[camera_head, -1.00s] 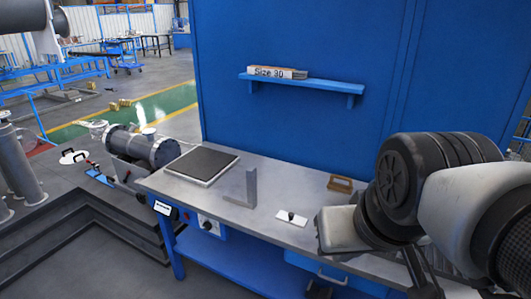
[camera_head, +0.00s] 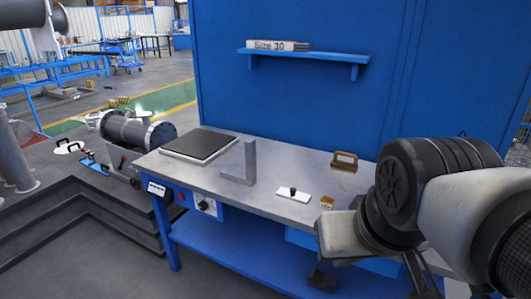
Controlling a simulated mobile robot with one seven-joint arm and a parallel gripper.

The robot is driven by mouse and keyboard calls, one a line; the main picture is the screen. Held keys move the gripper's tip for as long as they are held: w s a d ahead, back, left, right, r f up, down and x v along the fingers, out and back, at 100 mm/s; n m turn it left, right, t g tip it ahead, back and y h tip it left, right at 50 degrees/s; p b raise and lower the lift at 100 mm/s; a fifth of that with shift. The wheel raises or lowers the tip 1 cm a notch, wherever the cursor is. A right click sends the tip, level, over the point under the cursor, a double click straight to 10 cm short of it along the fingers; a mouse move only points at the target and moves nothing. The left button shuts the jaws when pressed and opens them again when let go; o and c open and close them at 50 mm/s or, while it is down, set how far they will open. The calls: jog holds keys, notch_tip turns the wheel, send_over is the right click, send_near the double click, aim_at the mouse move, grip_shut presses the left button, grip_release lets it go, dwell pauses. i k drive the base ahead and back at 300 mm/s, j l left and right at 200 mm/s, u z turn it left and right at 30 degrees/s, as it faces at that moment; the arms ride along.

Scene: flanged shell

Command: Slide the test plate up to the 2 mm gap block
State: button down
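A white plate with a black knob (camera_head: 293,194), apparently the test plate, lies flat on the grey bench top (camera_head: 222,192). A small brass-coloured block (camera_head: 327,202) sits just to its right, apart from it; I cannot read any size on it, so I cannot tell if it is the 2 mm gap block. A grey upright angle piece (camera_head: 249,163) stands to the left of the plate. The pale end of my arm, with my gripper (camera_head: 340,234), is at the bench's front right, close to the brass block.
A dark square slab (camera_head: 199,146) lies at the bench's left end. A brown handled block (camera_head: 344,161) stands at the back right. A blue shelf (camera_head: 303,57) holds a box marked "Size 30" (camera_head: 277,45).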

aim_at(292, 194)
jog(key=i+j+z, duration=0.25)
jog(key=i+j, duration=0.85)
